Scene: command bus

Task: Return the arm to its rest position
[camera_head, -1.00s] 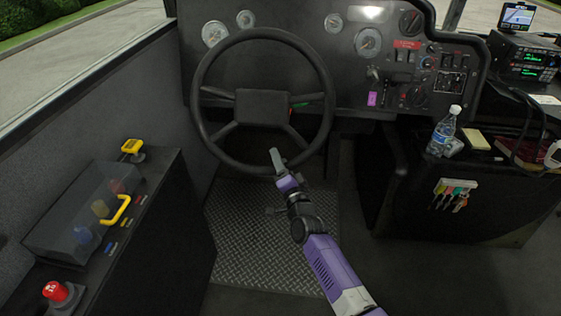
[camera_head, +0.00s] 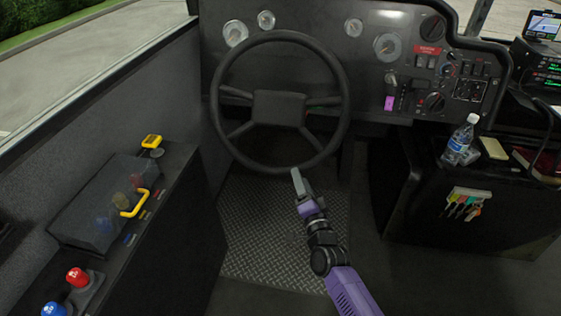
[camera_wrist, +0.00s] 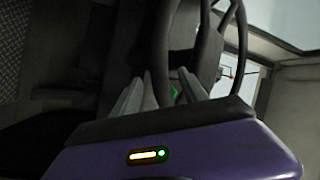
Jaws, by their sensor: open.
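My gripper (camera_head: 297,180) is at the end of my purple and black arm, in front of the lower rim of the steering wheel (camera_head: 277,170) in the head view. Nothing shows held in it. In the wrist view my gripper's fingers (camera_wrist: 160,88) stand apart above the purple housing, with part of the wheel rim behind them. I cannot tell from these views how close the fingertips are to the rim. The arm reaches up from the lower right over the floor.
A side console (camera_head: 170,200) with a clear cover, a yellow handle and red and blue knobs stands at left. The dashboard (camera_head: 370,75) is ahead. A cabinet (camera_head: 420,210) at right bears a water bottle (camera_head: 461,140). Treadplate floor (camera_head: 260,235) lies below the wheel.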

